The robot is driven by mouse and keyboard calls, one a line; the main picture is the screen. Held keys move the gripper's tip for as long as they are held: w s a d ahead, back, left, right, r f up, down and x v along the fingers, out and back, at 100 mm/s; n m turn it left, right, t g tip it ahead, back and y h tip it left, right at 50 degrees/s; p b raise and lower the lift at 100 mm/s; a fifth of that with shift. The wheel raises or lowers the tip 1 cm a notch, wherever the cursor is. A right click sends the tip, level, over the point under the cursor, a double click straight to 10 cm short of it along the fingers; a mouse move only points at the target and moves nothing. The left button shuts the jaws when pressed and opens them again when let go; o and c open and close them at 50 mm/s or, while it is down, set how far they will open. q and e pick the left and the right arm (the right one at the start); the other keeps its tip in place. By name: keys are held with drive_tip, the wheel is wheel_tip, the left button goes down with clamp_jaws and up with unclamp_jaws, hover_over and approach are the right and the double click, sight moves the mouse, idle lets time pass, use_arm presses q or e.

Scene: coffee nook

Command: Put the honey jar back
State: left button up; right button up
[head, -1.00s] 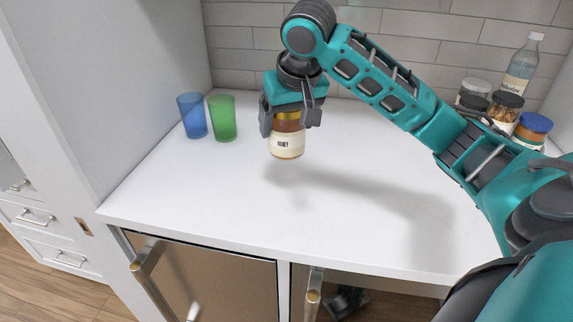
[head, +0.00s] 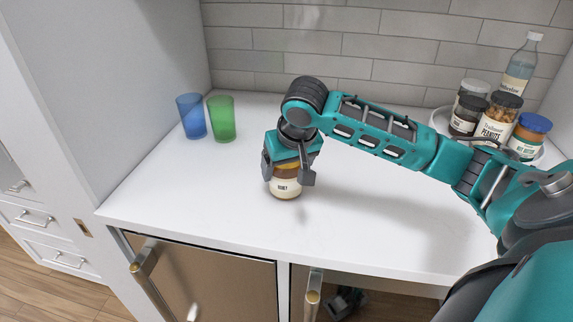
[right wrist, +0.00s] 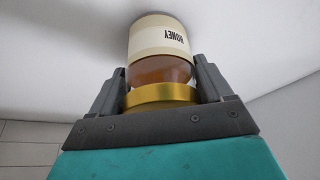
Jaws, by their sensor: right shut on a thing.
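The honey jar (head: 285,187) has a cream label reading HONEY and amber contents. My right gripper (head: 289,177) is shut on it from above, near its lid, and holds it upright low over the front middle of the white counter (head: 200,192). Whether its base touches the counter is hard to tell. In the right wrist view the jar (right wrist: 160,42) sits between both fingers of the gripper (right wrist: 161,78), with its gold lid toward the palm. My left gripper is not in view.
A round tray (head: 538,160) at the back right holds several jars, including a peanuts jar (head: 497,120) and a blue-lidded jar (head: 530,134), plus a clear bottle (head: 520,70). Blue (head: 192,118) and green (head: 222,120) cups stand at the back left. The counter's middle is otherwise clear.

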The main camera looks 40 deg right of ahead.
drive_tip(key=o, duration=1.3)
drive_tip(key=shift+f, duration=0.1)
